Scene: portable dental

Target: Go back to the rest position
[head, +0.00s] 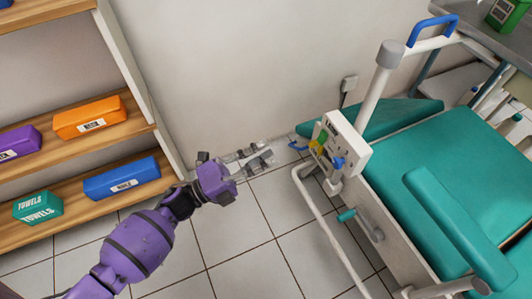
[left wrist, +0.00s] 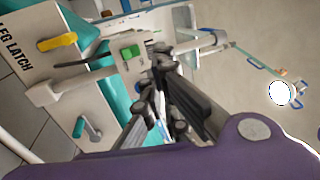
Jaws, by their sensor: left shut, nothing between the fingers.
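My left gripper (head: 262,157) reaches in from the lower left on its purple arm. It hangs over the tiled floor, between the shelf and the teal dental chair. Its fingers are shut with nothing held. In the left wrist view the dark fingers (left wrist: 160,62) come together in front of the chair's control panel. They look apart from the panel, though the depth is hard to judge. My right gripper is in neither view.
The chair (head: 410,150) fills the right, with a white control box (head: 340,145) and a side rail (head: 318,215) nearest the gripper. A wooden shelf (head: 90,205) with several coloured boxes stands left. Tiled floor between them is clear.

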